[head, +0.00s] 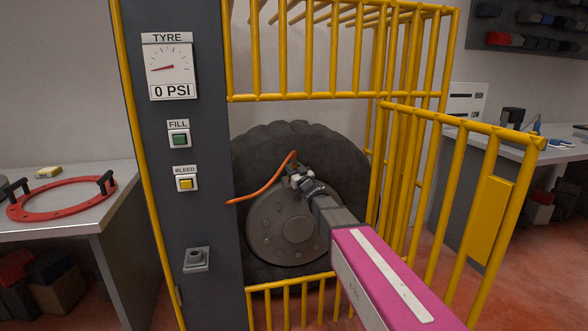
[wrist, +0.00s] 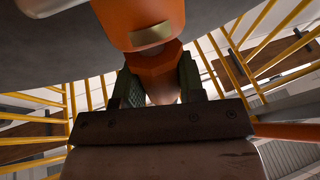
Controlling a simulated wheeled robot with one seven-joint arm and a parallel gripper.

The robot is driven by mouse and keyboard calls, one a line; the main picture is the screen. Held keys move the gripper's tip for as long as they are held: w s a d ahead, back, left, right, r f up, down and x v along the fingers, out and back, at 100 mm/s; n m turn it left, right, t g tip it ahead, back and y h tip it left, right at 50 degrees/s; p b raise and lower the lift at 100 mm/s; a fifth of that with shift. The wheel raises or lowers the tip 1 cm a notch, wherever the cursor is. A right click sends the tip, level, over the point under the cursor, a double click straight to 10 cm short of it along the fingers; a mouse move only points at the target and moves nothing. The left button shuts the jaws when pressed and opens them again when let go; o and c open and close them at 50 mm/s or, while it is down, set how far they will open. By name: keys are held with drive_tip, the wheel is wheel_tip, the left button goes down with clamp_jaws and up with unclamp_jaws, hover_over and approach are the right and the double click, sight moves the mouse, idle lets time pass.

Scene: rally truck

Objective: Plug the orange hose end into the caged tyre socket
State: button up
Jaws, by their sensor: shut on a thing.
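The dark tyre (head: 262,150) with its grey wheel hub (head: 290,228) stands inside the yellow cage (head: 340,97). My gripper (head: 294,172) reaches in at the upper part of the hub. In the wrist view its green-padded fingers (wrist: 158,78) are shut on the orange hose end (wrist: 152,62). The orange hose (head: 262,190) runs from the grey post to my gripper. In the wrist view a larger orange part with a tan plate (wrist: 150,36), perhaps the tyre socket, is right ahead of the hose end. I cannot tell whether they are joined; the head view hides the contact.
The grey post (head: 185,120) carries a gauge (head: 170,72) reading 0 PSI, a green FILL button (head: 179,139), a yellow BLEED button (head: 185,184) and a small grey holder (head: 196,258). The cage gate (head: 470,190) is open beside my arm. A red ring (head: 62,199) lies on the left bench.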

drive_tip(key=shift+w+f, duration=0.15)
drive_tip(key=shift+f, duration=0.35)
drive_tip(key=o, duration=1)
drive_tip(key=v, duration=1)
drive_tip(key=shift+s+d+f, duration=0.15)
drive_tip(key=shift+s, duration=0.2)
